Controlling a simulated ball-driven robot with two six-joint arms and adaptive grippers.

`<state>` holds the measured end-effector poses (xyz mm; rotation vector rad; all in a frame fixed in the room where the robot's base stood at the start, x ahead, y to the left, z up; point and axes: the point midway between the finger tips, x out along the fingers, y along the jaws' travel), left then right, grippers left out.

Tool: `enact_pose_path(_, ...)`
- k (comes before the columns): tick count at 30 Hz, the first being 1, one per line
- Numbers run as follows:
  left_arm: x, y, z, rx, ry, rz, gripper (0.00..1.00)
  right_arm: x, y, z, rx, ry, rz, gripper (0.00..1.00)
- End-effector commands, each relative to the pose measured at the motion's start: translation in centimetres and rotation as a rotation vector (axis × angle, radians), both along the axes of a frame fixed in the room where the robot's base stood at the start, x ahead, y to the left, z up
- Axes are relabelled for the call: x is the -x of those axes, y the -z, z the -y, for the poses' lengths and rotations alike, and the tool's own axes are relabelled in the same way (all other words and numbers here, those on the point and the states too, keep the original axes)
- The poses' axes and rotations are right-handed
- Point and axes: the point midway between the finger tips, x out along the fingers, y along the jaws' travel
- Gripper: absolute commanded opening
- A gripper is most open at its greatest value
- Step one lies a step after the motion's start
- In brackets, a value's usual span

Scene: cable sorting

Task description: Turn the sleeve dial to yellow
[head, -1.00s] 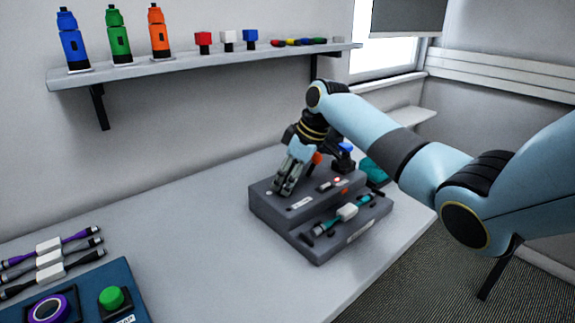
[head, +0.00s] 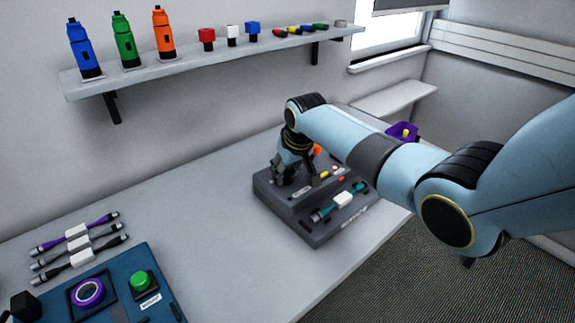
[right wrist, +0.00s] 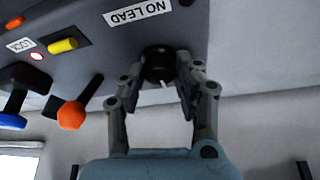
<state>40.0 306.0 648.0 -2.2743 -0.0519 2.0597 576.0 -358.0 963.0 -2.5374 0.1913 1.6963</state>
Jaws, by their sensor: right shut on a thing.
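A dark grey device (head: 308,229) with a stepped top stands on the table. In the right wrist view its round black dial (right wrist: 157,57) lies between the fingertips of my right gripper (right wrist: 160,73), which is shut on it; a small white mark shows on the dial's near side. In the head view my right gripper (head: 284,176) reaches down onto the device's upper step and hides the dial. A yellow block (right wrist: 62,45) sits on the device beside a label reading LOCK. My left gripper is not in view.
An orange-tipped lever (right wrist: 72,115) and a blue-tipped lever (right wrist: 11,121) stand close beside the gripper. A teal cable (head: 325,213) lies on the device's lower step. A blue board (head: 115,275) is at the left front; clear table (head: 200,215) lies between.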

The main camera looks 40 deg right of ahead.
Motion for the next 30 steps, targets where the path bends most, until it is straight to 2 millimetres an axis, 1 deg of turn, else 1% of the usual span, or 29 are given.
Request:
enact_pose_path(5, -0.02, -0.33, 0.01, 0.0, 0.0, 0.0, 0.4, -0.06, -0.09, -0.02, -0.001, 0.028, 0.001, 0.0)
enact_pose_path(17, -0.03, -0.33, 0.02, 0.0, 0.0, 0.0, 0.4, -0.05, -0.03, -0.01, 0.0, 0.034, 0.001, 0.0)
enact_pose_path(18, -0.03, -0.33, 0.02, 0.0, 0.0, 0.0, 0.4, -0.05, -0.03, -0.01, -0.001, 0.033, 0.001, 0.35)
enact_pose_path(21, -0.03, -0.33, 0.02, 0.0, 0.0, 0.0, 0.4, -0.04, -0.03, -0.01, -0.001, 0.033, 0.001, 0.48)
enact_pose_path(23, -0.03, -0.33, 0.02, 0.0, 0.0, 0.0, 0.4, -0.04, -0.03, -0.01, -0.001, 0.033, 0.001, 0.55)
enact_pose_path(30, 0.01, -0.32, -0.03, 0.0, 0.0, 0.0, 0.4, -0.03, -0.02, -0.01, 0.0, 0.034, 0.0, 0.55)
